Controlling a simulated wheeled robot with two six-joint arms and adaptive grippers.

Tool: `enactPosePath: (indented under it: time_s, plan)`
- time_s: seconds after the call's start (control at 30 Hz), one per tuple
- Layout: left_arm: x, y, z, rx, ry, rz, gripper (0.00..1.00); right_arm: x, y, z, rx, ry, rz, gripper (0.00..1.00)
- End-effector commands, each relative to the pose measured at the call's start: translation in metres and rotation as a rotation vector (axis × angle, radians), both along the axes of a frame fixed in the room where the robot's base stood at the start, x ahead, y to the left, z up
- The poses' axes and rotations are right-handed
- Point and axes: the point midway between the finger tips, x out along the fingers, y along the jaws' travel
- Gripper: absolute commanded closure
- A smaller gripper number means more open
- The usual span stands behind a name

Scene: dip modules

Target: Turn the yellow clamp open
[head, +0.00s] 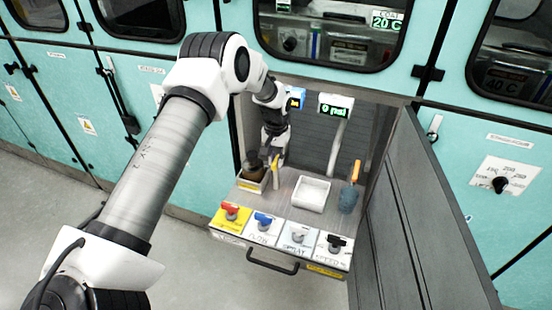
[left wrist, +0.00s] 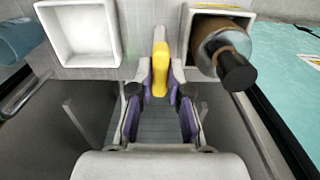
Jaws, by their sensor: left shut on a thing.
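The yellow clamp (left wrist: 160,72) is a narrow upright handle. In the left wrist view it sits between the purple pads of my left gripper (left wrist: 160,82), which is shut on it. In the head view the yellow clamp (head: 276,166) shows just beside the brown bottle, and my left gripper (head: 272,145) reaches down to it from above. The base of the clamp is partly hidden by the gripper. My right gripper is not in view.
A brown bottle (left wrist: 222,52) stands in a holder right beside the clamp. A white tray (head: 311,194) and an orange-handled brush (head: 351,188) are to the right. Coloured valve knobs line the drawer front (head: 282,238). An open grey door (head: 425,215) bounds the right side.

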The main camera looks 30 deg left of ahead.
Motion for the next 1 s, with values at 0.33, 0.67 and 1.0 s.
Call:
enactPosePath:
  time_s: [0.33, 0.67, 1.0]
  plan:
    - [-0.001, 0.0, -0.002, -0.001, 0.004, -0.001, 0.58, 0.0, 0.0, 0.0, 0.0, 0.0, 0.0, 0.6]
    - [0.001, 0.0, 0.043, 0.0, -0.002, -0.002, 0.58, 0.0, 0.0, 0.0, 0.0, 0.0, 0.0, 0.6]
    - [0.0, 0.0, 0.113, 0.0, 0.004, -0.001, 0.58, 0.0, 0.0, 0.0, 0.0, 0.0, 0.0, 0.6]
